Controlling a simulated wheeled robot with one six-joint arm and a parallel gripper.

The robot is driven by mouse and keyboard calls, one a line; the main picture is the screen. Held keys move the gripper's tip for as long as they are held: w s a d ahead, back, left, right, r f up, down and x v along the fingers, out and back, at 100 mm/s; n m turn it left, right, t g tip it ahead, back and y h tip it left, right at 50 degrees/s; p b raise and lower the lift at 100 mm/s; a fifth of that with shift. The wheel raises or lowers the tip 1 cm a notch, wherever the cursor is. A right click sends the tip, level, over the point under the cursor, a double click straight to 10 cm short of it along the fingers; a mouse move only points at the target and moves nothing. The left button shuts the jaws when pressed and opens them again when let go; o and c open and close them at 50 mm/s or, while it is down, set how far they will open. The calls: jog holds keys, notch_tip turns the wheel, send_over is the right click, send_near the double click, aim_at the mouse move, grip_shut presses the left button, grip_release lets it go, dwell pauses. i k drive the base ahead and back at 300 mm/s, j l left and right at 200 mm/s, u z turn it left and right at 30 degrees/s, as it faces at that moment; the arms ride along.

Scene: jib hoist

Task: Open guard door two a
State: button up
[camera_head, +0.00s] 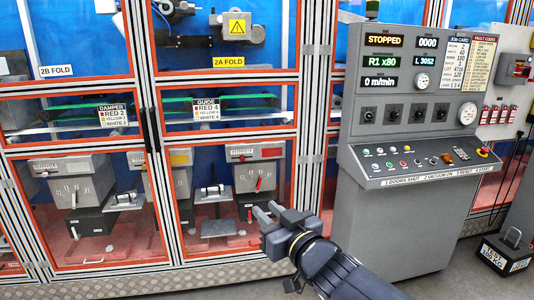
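Guard door two a (299,100) is the orange-framed clear door at the centre, marked by a yellow "2A FOLD" label (228,62). It looks shut in its frame. A black upright handle (155,129) is at its left edge, beside a similar handle (145,130) on the neighbouring 2B door. My gripper (268,211) is in front of the lower right part of door two a, to the right of and below its handle. Its two fingers look apart with nothing between them. Any contact with the door cannot be told.
A grey control console (412,170) stands right of the door; its display reads "STOPPED". The 2B door (70,270) is at left. A black test weight (506,252) sits on the floor at far right. Machinery stands behind the clear panels. Grey floor (225,290) shows in front.

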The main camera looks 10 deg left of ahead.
aim_at(156, 81)
jog(key=i+j, duration=0.2)
jog(key=j, duration=0.2)
jog(key=i+j, duration=0.15)
jog(key=j, duration=0.3)
jog(key=i+j+z, duration=0.1)
jog(key=j, duration=0.3)
jog(key=i+j, duration=0.25)
jog(key=j, duration=0.2)
jog(key=i+j, duration=0.2)
jog(key=j, duration=0.2)
jog(key=i+j+z, duration=0.1)
jog(key=j, duration=0.35)
jog(key=i+j, duration=0.2)
jog(key=j, duration=0.25)
jog(key=i+j, duration=0.15)
jog(key=j, duration=0.3)
jog(key=z, duration=0.05)
